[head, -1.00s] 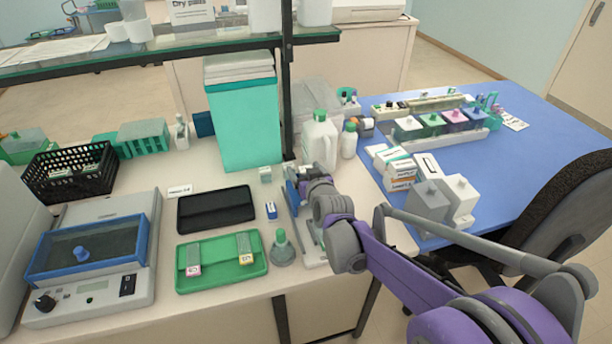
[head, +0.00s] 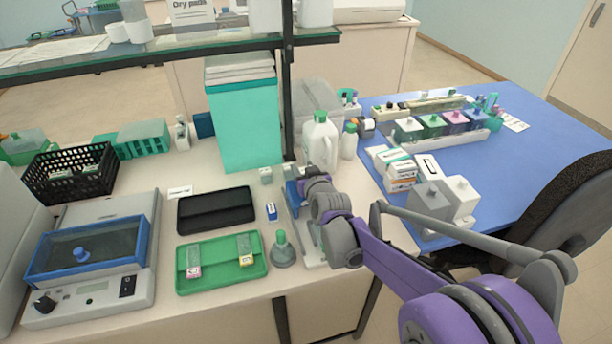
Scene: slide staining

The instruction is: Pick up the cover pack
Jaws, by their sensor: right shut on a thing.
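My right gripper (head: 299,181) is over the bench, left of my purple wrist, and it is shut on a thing. A little blue (head: 291,188) shows at its jaws; it may be the cover pack, but most of it is hidden and no label can be read. A small blue-and-white box (head: 271,211) stands on the bench left of the gripper, apart from it. My left gripper is not in view.
A white jug (head: 319,146) stands behind the gripper.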

